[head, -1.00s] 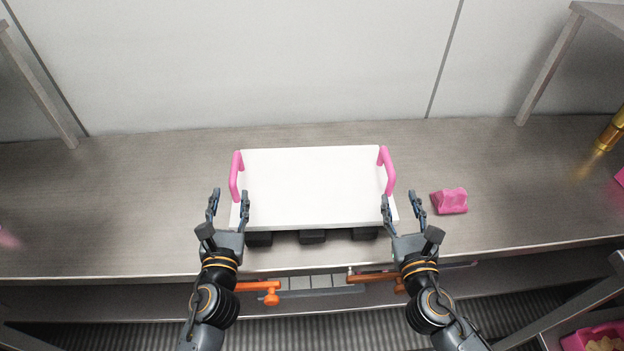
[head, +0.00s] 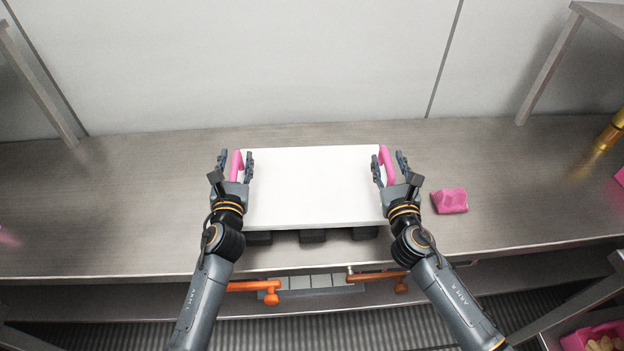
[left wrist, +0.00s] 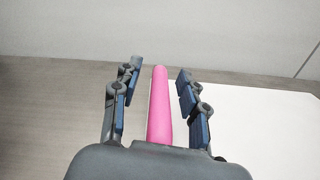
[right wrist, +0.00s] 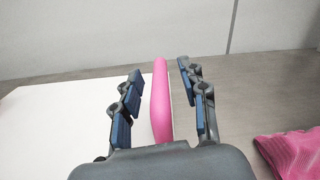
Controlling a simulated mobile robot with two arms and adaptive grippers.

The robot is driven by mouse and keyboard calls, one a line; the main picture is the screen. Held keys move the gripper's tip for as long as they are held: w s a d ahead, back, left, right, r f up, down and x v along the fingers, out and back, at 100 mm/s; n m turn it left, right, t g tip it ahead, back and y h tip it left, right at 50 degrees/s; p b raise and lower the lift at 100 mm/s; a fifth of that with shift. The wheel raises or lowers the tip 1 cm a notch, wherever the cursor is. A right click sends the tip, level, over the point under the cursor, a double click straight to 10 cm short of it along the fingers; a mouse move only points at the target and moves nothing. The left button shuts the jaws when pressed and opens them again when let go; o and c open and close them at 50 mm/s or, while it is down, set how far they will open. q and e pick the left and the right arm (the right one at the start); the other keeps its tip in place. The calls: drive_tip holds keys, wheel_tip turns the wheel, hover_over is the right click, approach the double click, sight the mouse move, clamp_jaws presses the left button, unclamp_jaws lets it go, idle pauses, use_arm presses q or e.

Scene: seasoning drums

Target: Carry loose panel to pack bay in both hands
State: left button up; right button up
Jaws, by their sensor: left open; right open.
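The loose panel (head: 312,190) is a white board with a pink handle at each end, lying on dark blocks (head: 312,236) on the steel bench. My left gripper (head: 236,160) is open, its fingers on either side of the left pink handle (head: 238,163). In the left wrist view this handle (left wrist: 159,105) stands between the fingers with gaps on both sides. My right gripper (head: 388,162) is open around the right pink handle (head: 386,160). In the right wrist view that handle (right wrist: 160,100) stands between the fingers, apart from them.
Orange levers (head: 270,290) show below the front edge. A brass cylinder (head: 612,130) stands at far right.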

use_arm(q)
drive_tip(key=shift+c, duration=0.3)
use_arm(e)
drive_tip(key=shift+c, duration=0.3)
use_arm(q)
clamp_jaws()
use_arm(e)
clamp_jaws()
